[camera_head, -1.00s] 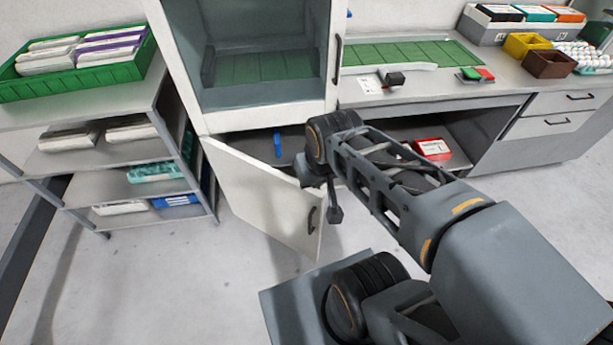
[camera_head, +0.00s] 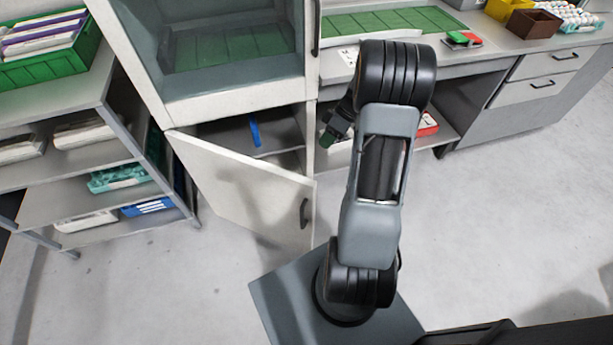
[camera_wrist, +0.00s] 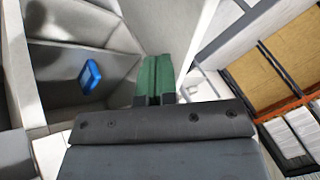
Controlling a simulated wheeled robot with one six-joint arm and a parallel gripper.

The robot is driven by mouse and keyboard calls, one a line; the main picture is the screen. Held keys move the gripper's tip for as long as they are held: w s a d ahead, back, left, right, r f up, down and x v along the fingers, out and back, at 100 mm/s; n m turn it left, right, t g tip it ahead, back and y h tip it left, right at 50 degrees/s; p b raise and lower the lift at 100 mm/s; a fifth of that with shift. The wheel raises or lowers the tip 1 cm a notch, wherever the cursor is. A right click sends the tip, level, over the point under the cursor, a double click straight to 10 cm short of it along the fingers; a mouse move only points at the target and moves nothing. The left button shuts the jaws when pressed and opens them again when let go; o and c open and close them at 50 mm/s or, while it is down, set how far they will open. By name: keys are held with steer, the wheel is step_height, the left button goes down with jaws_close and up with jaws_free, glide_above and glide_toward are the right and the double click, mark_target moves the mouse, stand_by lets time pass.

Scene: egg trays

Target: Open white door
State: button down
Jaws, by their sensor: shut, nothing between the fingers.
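The white door (camera_head: 240,190) under the glass-fronted cabinet stands partly open in the head view, swung outward from its left side. Its dark handle (camera_head: 304,213) is near the free right edge. My gripper (camera_head: 328,138) is at the right of the cabinet opening, above the door's free edge and apart from the handle. In the wrist view the green fingertips (camera_wrist: 156,78) are pressed together with nothing between them. A blue object (camera_head: 255,133) lies inside the cabinet on a grey surface; it also shows in the wrist view (camera_wrist: 90,77).
A shelf rack (camera_head: 128,92) with several boxes stands left of the door. The workbench (camera_head: 480,55) with drawers runs along the right. A red and white box (camera_head: 428,125) sits under it. The floor (camera_head: 520,200) at the right is clear.

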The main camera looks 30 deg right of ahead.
steer(key=s+a+r+x, duration=0.1)
steer(key=s+x, duration=0.1)
steer(key=x, duration=1)
steer(key=shift+a, duration=0.2)
steer(key=shift+s+f, duration=0.1)
steer(key=shift+f, duration=0.1)
